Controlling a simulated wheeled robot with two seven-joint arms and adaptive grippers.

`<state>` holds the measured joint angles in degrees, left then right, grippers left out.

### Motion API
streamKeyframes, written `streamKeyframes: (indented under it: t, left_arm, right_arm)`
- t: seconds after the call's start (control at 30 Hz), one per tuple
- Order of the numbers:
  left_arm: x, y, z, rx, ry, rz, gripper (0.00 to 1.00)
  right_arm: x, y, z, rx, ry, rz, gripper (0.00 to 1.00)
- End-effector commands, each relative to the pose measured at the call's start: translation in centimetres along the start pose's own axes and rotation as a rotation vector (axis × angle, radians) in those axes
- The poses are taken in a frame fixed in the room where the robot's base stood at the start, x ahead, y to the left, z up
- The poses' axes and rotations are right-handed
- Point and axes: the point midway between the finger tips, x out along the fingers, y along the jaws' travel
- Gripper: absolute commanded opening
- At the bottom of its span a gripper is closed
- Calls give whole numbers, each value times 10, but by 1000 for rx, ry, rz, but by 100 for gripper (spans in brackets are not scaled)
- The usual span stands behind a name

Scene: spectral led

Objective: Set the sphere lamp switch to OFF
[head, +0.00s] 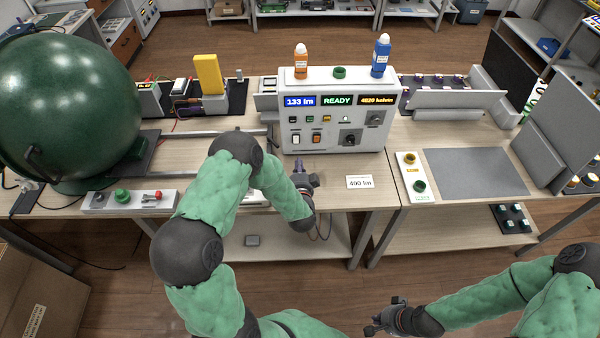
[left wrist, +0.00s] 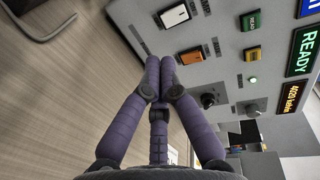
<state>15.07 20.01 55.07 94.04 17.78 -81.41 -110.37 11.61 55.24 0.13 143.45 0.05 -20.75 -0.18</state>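The grey control box (head: 337,115) stands on the middle table with lit displays, one reading READY. Its front has a pale rocker switch (head: 296,139) and an orange rocker switch (head: 317,137); their labels are too small to read. The left wrist view shows the pale rocker (left wrist: 174,16) and the orange rocker (left wrist: 190,57). My left gripper (head: 299,164) is in front of and below these rockers. In the wrist view its purple fingers (left wrist: 160,62) meet at the tips with nothing between them, apart from the rockers. My right gripper (head: 374,325) is low at the bottom, away from the tables.
A large green sphere (head: 68,105) stands at the left. A strip with a green knob and red toggle (head: 130,199) lies before it. Orange (head: 301,62) and blue (head: 381,56) bottles stand on the box. A 400 lm card (head: 359,182) lies near the table's front edge.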

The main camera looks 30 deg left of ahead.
Motion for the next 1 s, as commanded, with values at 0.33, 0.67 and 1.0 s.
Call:
streamKeyframes:
  t: [0.33, 0.67, 1.0]
  left_arm:
    - [60, 2, 0, -1, 0, -1, 0]
    - [80, 0, 0, -1, 1, 0, 0]
    - [80, 1, 0, -1, 1, -3, 0]
  right_arm:
    - [15, 5, -1, 0, 1, 0, 0]
    - [19, 7, -1, 0, 1, 0, 0]
    - [21, 7, -1, 0, 1, 0, 0]
